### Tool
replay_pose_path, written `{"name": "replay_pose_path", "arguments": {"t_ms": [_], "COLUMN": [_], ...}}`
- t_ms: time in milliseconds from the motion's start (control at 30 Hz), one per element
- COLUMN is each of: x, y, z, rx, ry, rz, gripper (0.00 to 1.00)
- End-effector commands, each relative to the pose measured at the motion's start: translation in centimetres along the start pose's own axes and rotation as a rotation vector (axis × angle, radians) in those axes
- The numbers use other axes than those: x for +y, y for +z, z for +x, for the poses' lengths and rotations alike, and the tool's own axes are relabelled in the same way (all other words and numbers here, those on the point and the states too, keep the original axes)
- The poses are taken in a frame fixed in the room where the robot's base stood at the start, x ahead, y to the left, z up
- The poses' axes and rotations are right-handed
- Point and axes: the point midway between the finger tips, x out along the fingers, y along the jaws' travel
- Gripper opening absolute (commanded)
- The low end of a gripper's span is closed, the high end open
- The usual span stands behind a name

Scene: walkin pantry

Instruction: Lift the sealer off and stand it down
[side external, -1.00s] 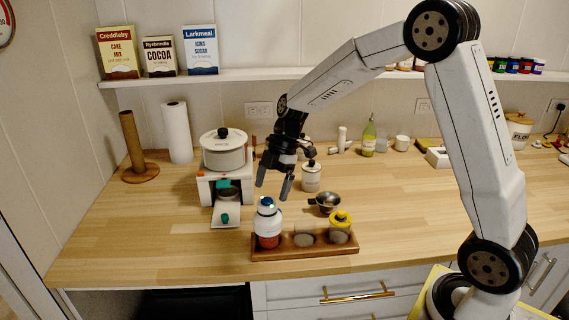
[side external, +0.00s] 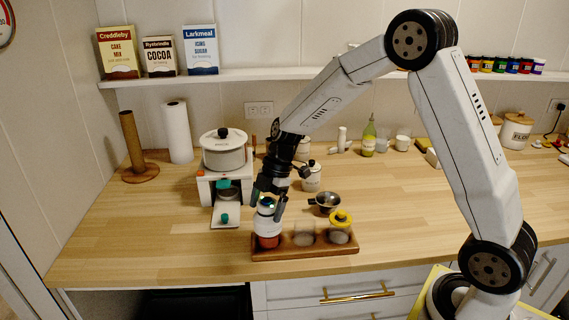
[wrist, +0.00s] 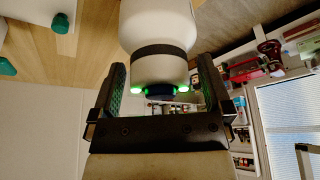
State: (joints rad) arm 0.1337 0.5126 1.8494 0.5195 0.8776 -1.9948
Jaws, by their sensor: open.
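The sealer (side external: 265,224) is a white rounded cap with green lights. It sits upright on a jar with red contents (side external: 268,241), at the left end of the wooden rack (side external: 300,252). My gripper (side external: 267,208) is over it, pointing down, with its fingers on either side of the top. In the wrist view, the sealer (wrist: 158,35) shows a dark band, two green lights and a dark blue button between my open fingers (wrist: 160,85). I cannot tell whether either finger touches it.
The rack also holds an empty-looking glass jar (side external: 304,236) and a yellow-topped jar (side external: 340,227). The counter's left front is clear.

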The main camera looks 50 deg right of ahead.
Motion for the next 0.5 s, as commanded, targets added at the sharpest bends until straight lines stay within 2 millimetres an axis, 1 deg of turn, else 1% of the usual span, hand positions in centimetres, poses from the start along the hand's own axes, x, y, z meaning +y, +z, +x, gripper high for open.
{"name": "replay_pose_path", "arguments": {"t_ms": [233, 267, 300, 367, 400, 467, 500], "x": [0.00, 0.00, 0.00, 0.00, -0.01, -0.02, -0.02], "y": [0.00, 0.00, 0.00, 0.00, 0.00, 0.01, 0.02], "z": [-0.03, -0.03, -0.03, -0.03, -0.03, -0.01, 0.00], "rx": [0.000, 0.000, 0.000, 0.000, 0.000, 0.000, 0.000], "ry": [0.000, 0.000, 0.000, 0.000, -0.001, -0.001, -0.001], "rz": [0.000, 0.000, 0.000, 0.000, 0.000, 0.000, 0.000], "gripper": [1.00, 0.94, 0.81, 0.62, 0.49, 0.30, 0.17]}}
